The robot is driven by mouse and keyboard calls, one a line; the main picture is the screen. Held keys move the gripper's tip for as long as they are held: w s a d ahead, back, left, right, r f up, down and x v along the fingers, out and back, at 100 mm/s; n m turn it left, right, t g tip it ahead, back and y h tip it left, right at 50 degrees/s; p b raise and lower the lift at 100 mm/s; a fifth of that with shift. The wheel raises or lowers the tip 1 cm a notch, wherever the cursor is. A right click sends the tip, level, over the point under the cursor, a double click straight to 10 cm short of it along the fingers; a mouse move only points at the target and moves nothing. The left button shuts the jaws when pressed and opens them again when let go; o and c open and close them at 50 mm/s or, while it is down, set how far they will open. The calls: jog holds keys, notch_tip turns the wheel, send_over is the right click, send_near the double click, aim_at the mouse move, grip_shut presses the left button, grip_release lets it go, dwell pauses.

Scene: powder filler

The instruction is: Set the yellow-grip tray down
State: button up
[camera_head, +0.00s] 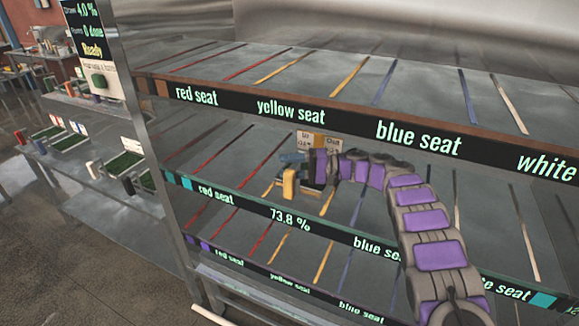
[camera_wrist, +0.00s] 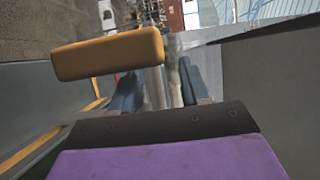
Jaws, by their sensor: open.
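The yellow grip (camera_head: 289,184) of the tray stands upright at the front of the middle shelf (camera_head: 255,185), above the "73.8 %" readout and between the red and blue seats. The tray's body is mostly hidden behind the grip and my gripper. My gripper (camera_head: 296,166) is at the grip, at the end of my purple-padded arm reaching in from the right. In the wrist view, the yellow grip (camera_wrist: 108,54) lies across the upper left, overlapping the view of one finger. The two dark blue fingers (camera_wrist: 157,88) stand apart with a gap between them. Contact with the grip cannot be told.
The upper shelf's labelled edge (camera_head: 350,130) runs above my arm, close over it. A lower shelf (camera_head: 290,270) lies below. A metal post (camera_head: 150,130) stands left. Small cards (camera_head: 318,142) stand behind my gripper. Other seats on the middle shelf look empty.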

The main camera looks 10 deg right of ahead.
jog(key=shift+a+r, duration=0.1)
jog(key=s+d+p, duration=0.2)
jog(key=d+p, duration=0.1)
jog(key=d, duration=0.8)
jog(key=shift+s+d+p, duration=0.15)
jog(key=shift+d+p, duration=0.2)
jog(key=shift+d, duration=0.05)
